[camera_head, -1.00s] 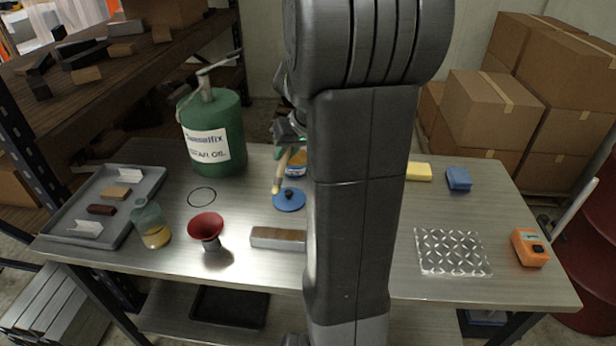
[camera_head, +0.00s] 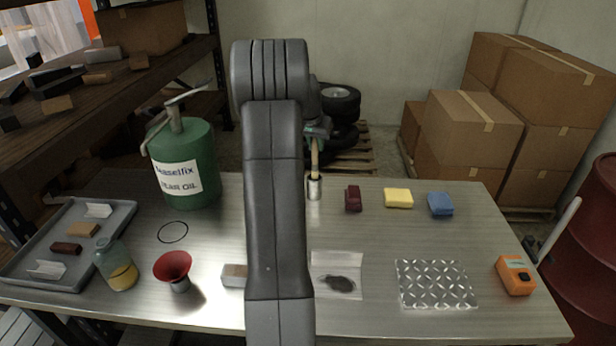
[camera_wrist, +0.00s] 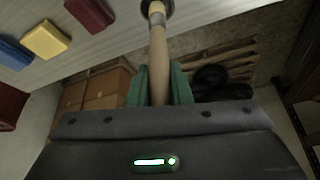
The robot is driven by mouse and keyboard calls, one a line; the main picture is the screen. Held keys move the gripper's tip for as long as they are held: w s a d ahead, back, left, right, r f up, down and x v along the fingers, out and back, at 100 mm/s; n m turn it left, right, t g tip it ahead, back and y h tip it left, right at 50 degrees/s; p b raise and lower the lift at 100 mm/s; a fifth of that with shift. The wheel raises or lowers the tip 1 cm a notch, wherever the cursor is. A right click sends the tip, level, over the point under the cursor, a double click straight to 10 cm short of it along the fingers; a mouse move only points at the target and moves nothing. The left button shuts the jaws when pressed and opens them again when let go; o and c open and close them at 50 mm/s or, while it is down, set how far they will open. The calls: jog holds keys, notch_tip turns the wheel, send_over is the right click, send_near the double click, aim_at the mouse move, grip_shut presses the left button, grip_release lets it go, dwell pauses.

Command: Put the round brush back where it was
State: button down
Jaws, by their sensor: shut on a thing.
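The round brush (camera_head: 315,158) has a pale wooden handle and hangs upright, head down, to the right of my arm. My gripper (camera_head: 317,136) is shut on its handle. A silvery metal part (camera_head: 314,188) is at its lower end, over the back of the metal table (camera_head: 220,222); I cannot tell whether it touches the top. In the wrist view the handle (camera_wrist: 158,55) runs between the green fingers of my gripper (camera_wrist: 159,88), with a metal band and dark round end at the top edge. The bristles are not clearly visible.
A dark red block (camera_head: 353,198), yellow sponge (camera_head: 398,198) and blue sponge (camera_head: 440,204) lie right of the brush. A stained sheet (camera_head: 338,274) and tread plate (camera_head: 435,284) lie nearer. A black ring outline (camera_head: 173,232) marks the left, near the green oil can (camera_head: 187,165).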

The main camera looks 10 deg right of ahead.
aim_at(315, 170)
jog(key=shift+f+p, duration=0.6)
jog(key=shift+f, duration=3)
jog(key=shift+f, duration=0.2)
jog(key=c, duration=1.3)
grip_release()
jog(key=shift+r, duration=0.1)
jog(key=shift+s+a+r, duration=0.1)
jog(key=shift+r, duration=0.35)
jog(key=b+v, duration=0.2)
jog(key=v, duration=0.9)
jog(key=shift+r, duration=0.15)
jog(key=shift+s, duration=0.1)
